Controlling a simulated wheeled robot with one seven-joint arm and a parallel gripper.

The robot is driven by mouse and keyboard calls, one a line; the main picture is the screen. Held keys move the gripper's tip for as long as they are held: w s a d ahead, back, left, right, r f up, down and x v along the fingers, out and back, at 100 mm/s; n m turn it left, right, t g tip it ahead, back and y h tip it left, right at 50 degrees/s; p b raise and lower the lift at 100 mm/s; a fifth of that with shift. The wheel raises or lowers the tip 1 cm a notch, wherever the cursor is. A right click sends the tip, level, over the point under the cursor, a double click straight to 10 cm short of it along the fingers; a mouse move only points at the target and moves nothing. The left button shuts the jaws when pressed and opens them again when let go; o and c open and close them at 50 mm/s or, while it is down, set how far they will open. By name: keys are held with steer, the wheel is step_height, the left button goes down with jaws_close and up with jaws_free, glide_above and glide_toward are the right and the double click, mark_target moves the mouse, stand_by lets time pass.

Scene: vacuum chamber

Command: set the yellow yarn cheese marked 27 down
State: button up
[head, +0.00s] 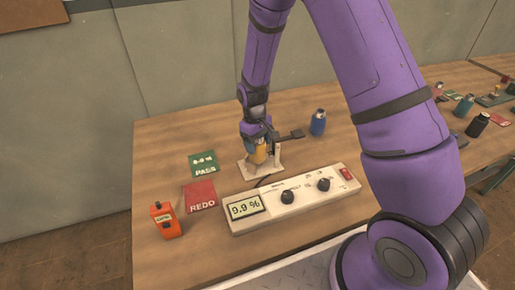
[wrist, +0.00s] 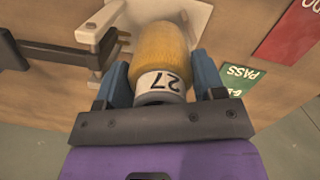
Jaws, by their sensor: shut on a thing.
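The yellow yarn cheese (wrist: 163,50) has a white band marked 27 and sits between the two blue fingers of my gripper (wrist: 163,85) in the wrist view. My gripper is shut on it. In the head view the yellow yarn cheese (head: 259,154) shows under my gripper (head: 258,146), over or on a pale plate (head: 248,171) of a small stand. I cannot tell whether it touches the plate. Its far end lies close to the stand's pale bracket (wrist: 103,30) in the wrist view.
A white meter box (head: 300,197) reading 9.9 % lies in front. A green PASS card (head: 202,164), a red REDO card (head: 200,195) and an orange device (head: 166,220) are at left. A blue bottle (head: 318,123) stands behind right. The table's left back is clear.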

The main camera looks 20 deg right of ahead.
steer(key=shift+f, duration=1.15)
steer(key=shift+f, duration=0.1)
steer(key=o, duration=0.7)
